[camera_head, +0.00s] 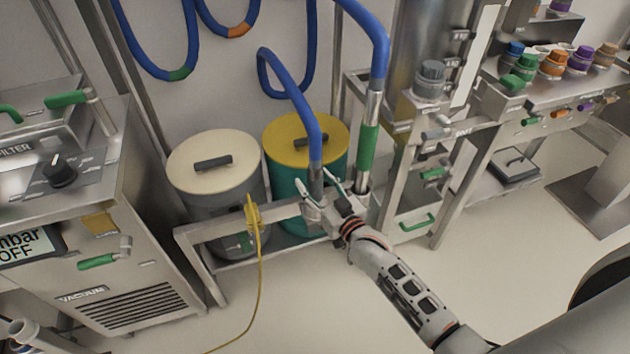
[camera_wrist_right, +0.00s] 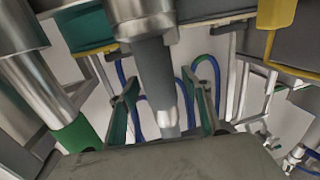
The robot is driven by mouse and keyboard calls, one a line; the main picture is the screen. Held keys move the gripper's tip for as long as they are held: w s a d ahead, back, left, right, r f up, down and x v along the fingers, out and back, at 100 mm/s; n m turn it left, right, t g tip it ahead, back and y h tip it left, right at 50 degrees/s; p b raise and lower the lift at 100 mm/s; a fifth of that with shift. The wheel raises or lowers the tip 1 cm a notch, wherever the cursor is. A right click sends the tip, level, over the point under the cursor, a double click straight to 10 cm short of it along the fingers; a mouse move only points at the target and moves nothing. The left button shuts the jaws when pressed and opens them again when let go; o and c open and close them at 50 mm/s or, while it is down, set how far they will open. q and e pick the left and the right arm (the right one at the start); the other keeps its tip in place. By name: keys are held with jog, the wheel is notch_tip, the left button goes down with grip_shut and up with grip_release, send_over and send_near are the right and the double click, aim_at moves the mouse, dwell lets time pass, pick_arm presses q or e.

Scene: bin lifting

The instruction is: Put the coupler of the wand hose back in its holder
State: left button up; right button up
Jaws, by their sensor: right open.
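The wand hose is blue (camera_head: 298,97) and comes down to a grey coupler (camera_head: 316,177) at the front rail of the frame. My right gripper (camera_head: 323,187) is at the coupler, with its fingers apart on either side of it. In the right wrist view the open fingers (camera_wrist_right: 165,92) stand left and right of a grey tubular part (camera_wrist_right: 155,68), with visible gaps. A wide metal collar (camera_wrist_right: 143,20) joins that part above. My left gripper is not in view.
A metal pipe with a green band (camera_head: 368,148) stands close right of the gripper. Bins with a cream lid (camera_head: 205,176) and a yellow lid (camera_head: 290,130) stand behind the rail (camera_head: 205,233). A yellow cable clip (camera_head: 253,215) hangs on the rail.

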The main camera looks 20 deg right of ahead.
jog(key=v, duration=1.2)
jog(key=shift+a+r, duration=0.1)
pick_arm(q)
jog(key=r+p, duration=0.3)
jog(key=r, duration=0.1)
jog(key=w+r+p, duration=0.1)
jog(key=p, duration=0.1)
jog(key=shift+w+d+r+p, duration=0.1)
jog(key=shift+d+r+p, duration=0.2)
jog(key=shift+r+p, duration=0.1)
pick_arm(e)
jog(key=s+a+f+n+g, duration=0.1)
jog(key=s+f+g, duration=0.2)
jog(key=s, duration=0.7)
jog(key=s+a+f+n+g+h, duration=0.1)
jog(key=s+f+g, duration=0.2)
jog(key=s, duration=0.8)
notch_tip(320, 180, down, 3)
jog(key=shift+s+r+g, duration=0.2)
jog(key=shift+s+g, duration=0.15)
jog(key=shift+g, duration=0.05)
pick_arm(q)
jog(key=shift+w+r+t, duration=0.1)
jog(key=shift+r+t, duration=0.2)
